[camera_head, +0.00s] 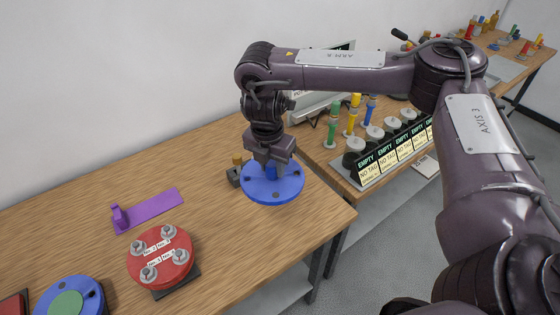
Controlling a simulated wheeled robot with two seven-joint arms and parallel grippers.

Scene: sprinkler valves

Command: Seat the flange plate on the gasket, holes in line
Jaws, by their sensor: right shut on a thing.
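The flange plate (287,192) is a round blue disc with small dark holes near its rim and a blue hub in the middle. My right gripper (271,168) points down and is shut on that hub, over the right end of the wooden table. I cannot tell whether the plate touches the table. The gasket (66,304) looks like the green disc on another blue flange (90,290) at the lower left, well apart from the plate. That flange has dark holes in its rim and is cut off by the picture's bottom edge. My left gripper is out of view.
A red disc (150,258) carrying several bolts sits on a dark block, between gasket and plate. A purple bracket (148,211) lies behind it. A rack of "EMPTY" labels (385,160) stands right. Table (215,215) is bare mid-front.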

